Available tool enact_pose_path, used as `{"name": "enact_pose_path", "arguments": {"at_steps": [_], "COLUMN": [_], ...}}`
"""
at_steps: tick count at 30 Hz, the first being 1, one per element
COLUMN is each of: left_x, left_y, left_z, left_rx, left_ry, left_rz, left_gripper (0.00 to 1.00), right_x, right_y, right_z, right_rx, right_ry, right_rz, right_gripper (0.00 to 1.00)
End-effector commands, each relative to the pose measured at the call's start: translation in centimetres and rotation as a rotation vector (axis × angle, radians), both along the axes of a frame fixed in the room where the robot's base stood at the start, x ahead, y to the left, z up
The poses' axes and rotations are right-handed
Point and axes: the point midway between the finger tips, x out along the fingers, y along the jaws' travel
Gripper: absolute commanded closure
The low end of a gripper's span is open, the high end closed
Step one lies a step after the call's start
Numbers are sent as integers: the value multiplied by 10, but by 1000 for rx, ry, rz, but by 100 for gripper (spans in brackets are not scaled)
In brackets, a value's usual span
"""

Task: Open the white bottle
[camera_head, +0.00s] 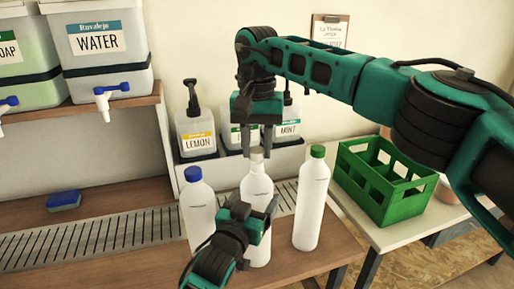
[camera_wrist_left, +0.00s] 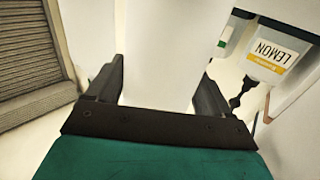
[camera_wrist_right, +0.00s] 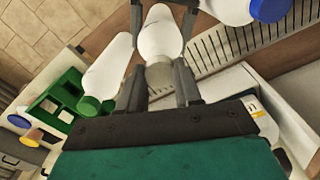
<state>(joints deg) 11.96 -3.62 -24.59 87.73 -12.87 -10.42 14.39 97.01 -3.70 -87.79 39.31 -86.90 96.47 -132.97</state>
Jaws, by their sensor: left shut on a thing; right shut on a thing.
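The white bottle (camera_head: 257,188) stands upright on the counter between a blue-capped bottle and a green-capped bottle. My left gripper (camera_head: 254,210) is shut around its body from the front. In the left wrist view the white body (camera_wrist_left: 160,55) fills the space between the fingers. My right gripper (camera_head: 257,149) points down from above and is shut on the bottle's pale cap (camera_wrist_right: 160,77). In the right wrist view the bottle (camera_wrist_right: 160,38) extends away beyond the fingers. Whether the cap is loose from the neck cannot be told.
The blue-capped bottle (camera_head: 198,207) is close on the left, the green-capped bottle (camera_head: 311,204) close on the right. Pump bottles, one a lemon bottle (camera_head: 196,134), stand behind in a white holder. A green crate (camera_head: 384,184) is at right; a blue sponge (camera_head: 64,200) lies at left.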

Motion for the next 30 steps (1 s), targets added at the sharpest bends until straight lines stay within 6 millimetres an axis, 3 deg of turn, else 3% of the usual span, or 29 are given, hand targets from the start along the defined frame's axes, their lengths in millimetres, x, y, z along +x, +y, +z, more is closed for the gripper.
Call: {"name": "enact_pose_path", "arguments": {"at_steps": [11, 21, 27, 28, 30], "left_x": [0, 0, 0, 0, 0], "left_y": [0, 0, 0, 0, 0], "left_z": [-1, -1, -1, -1, -1], "left_rx": [1, 1, 0, 0, 0], "left_ry": [2, 2, 1, 1, 1], "left_rz": [0, 0, 0, 0, 0], "left_gripper": [100, 100, 100, 18, 12], "right_x": [0, 0, 0, 0, 0], "right_y": [0, 0, 0, 0, 0], "right_z": [3, 39, 41, 41, 41], "right_rx": [1, 1, 1, 1, 1], "right_ry": [0, 0, 1, 1, 1], "right_rz": [0, 0, 1, 1, 1], "right_gripper": [100, 100, 100, 100, 100]}}
